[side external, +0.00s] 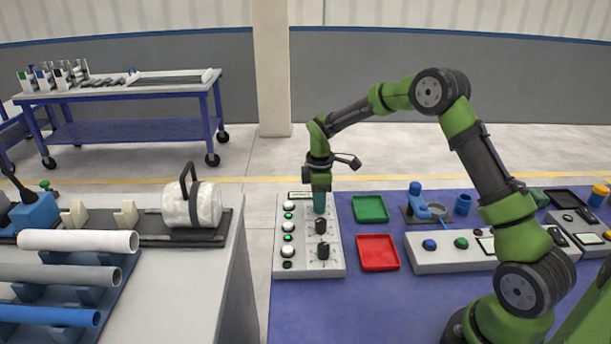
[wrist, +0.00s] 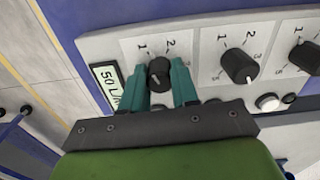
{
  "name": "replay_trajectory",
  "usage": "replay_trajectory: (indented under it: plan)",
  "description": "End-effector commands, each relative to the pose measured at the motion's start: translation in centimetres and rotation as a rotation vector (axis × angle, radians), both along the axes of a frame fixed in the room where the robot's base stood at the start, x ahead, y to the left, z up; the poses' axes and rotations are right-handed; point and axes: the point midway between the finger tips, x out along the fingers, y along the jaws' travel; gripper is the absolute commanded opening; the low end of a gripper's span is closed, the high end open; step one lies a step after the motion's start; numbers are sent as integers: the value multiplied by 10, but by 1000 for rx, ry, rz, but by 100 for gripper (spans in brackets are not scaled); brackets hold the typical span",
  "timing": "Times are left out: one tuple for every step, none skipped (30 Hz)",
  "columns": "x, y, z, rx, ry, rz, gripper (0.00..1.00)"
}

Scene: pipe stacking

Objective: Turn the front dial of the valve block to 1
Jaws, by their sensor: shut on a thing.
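The valve block (side external: 305,265) is a light grey panel with black dials in a row. It also shows in the wrist view (wrist: 207,62). My gripper (side external: 319,208) points down at the far dial, with one teal finger on either side of it in the wrist view (wrist: 161,66). It is shut on this dial (wrist: 159,76), the one beside the display reading "50 L/". The numbers 1 and 2 show above the dial; its exact pointing is hard to tell. The middle dial (wrist: 240,66) and the last dial (wrist: 306,56) stand free.
White and green buttons line the block's left side, with a white button (side external: 288,252) close to the dials. A green tray (side external: 370,209) and a red tray (side external: 378,252) lie to the right. A pipe rack with a white pipe (side external: 78,240) is at left.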

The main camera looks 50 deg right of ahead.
Motion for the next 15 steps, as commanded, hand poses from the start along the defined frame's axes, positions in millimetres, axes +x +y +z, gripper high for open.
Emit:
replay_trajectory:
  plan:
    - [0, 0, 0, 0, 1, 27, 0]
    - [0, 0, 0, 1, 2, 42, 0]
    - [0, 0, 0, 1, 2, 63, 0]
    - [0, 0, 0, 1, 2, 76, 0]
    - [0, 0, 0, 1, 2, 89, 0]
    - [0, 0, 0, 1, 2, 104, 0]
    - [0, 0, 0, 1, 2, 114, 0]
    - [0, 0, 0, 0, 1, 123, 0]
    - [0, 0, 0, 0, 1, 134, 0]
    - [0, 0, 0, 0, 1, 140, 0]
    - [0, 0, 0, 0, 1, 145, 0]
    - [0, 0, 0, -1, 2, 152, 0]
    - [0, 0, 0, -1, 2, 156, 0]
    - [0, 0, 0, -1, 2, 159, 0]
    - [0, 0, 0, -1, 2, 163, 0]
